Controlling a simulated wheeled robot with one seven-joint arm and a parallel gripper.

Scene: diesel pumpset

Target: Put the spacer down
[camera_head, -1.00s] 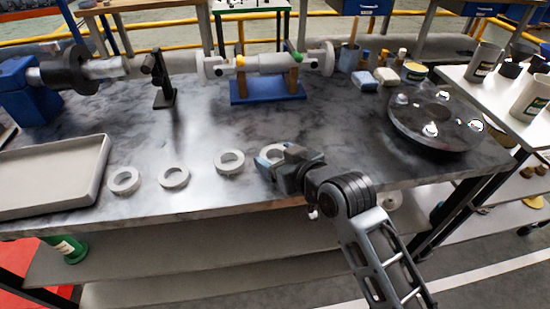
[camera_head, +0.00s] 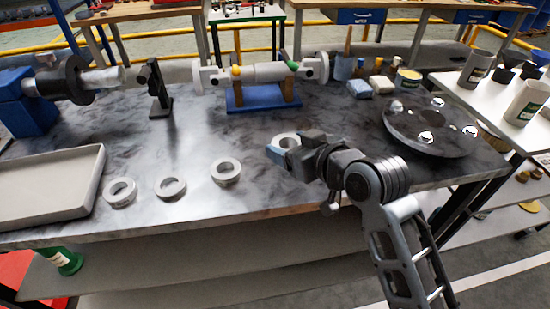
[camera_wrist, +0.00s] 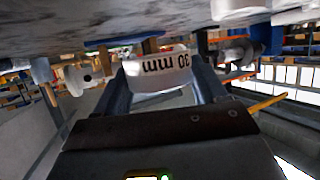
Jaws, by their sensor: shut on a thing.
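My gripper (camera_head: 283,150) is shut on a pale grey spacer ring (camera_head: 288,139), toward the front right of the dark marbled bench (camera_head: 255,190). In the wrist view the held spacer (camera_wrist: 158,70) sits between both fingers, with "30 mm" on its side appearing upside down. The spacer seems raised off the bench top, but the exact gap is hard to tell. Three similar rings lie flat in a row to the left: one near the gripper (camera_head: 226,171), a middle one (camera_head: 170,187) and one by the tray (camera_head: 121,192).
A grey shallow tray (camera_head: 98,190) stands at the left. A blue stand (camera_head: 262,98) with a shaft is at the back, and a black post (camera_head: 158,95) beside it. A round dark disc (camera_head: 430,128) lies at the right. The bench between the stand and the rings is clear.

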